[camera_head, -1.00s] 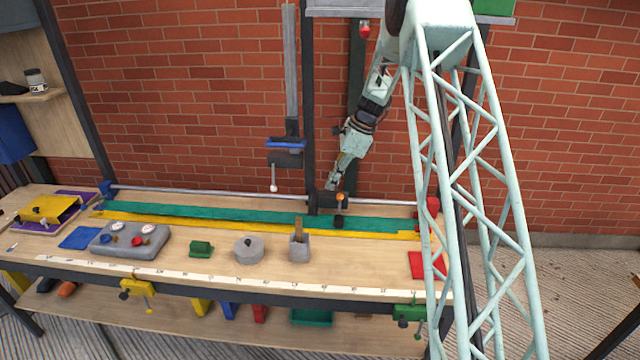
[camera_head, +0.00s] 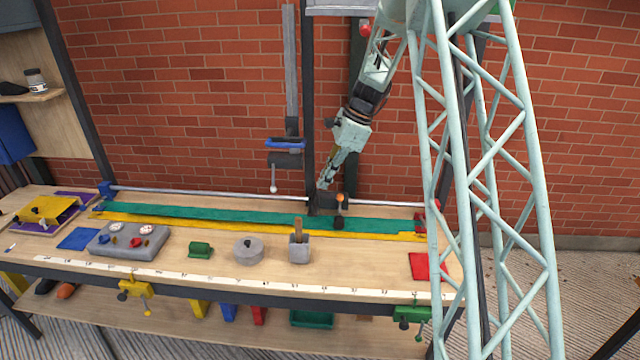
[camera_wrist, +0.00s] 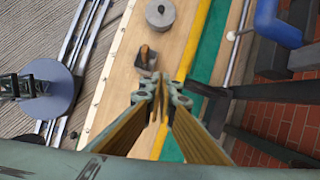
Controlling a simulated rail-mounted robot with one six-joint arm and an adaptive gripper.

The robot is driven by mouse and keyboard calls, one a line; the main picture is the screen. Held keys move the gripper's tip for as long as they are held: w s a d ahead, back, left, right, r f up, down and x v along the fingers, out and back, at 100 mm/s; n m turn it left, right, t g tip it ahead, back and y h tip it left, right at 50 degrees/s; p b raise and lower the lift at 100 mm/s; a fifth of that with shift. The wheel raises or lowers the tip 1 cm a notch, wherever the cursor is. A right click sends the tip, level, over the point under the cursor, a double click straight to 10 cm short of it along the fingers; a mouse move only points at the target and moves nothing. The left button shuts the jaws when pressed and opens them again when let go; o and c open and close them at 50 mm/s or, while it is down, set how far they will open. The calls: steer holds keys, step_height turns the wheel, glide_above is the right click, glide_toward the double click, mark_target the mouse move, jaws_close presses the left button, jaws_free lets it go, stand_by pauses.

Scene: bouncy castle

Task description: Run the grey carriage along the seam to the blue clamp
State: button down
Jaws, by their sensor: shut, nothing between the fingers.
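The blue clamp (camera_head: 105,188) is at the rail's far left end. In the wrist view my fingertips (camera_wrist: 160,88) are together; I cannot clearly make out the carriage there.
A dark upright post (camera_head: 311,110) stands close to my gripper. A red clamp (camera_head: 433,212) is at the rail's right end. A grey box with a wooden handle (camera_head: 299,248), a round grey weight (camera_head: 248,250), a green block (camera_head: 200,249) and a control box (camera_head: 130,241) stand in front.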

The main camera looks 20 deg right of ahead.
steer(key=shift+n, duration=0.4)
steer(key=shift+s+a+r, duration=0.6)
steer(key=shift+s+a, duration=0.1)
steer(key=shift+s, duration=0.1)
steer(key=shift+s+a+r, duration=0.6)
steer(key=shift+s+a, duration=0.1)
steer(key=shift+s, duration=0.1)
steer(key=w+d+f+m+b, duration=0.3)
steer(key=w+d+f+b, duration=0.3)
steer(key=w+d+f, duration=0.4)
step_height(320, 180, down, 2)
steer(key=shift+w+f+b, duration=0.2)
steer(key=shift+w+b, duration=0.1)
steer(key=shift+b, duration=0.05)
steer(key=shift+f, duration=0.1)
steer(key=b+x, duration=0.1)
steer(key=x, duration=0.8)
steer(key=shift+w+f, duration=0.2)
steer(key=shift+f, duration=0.2)
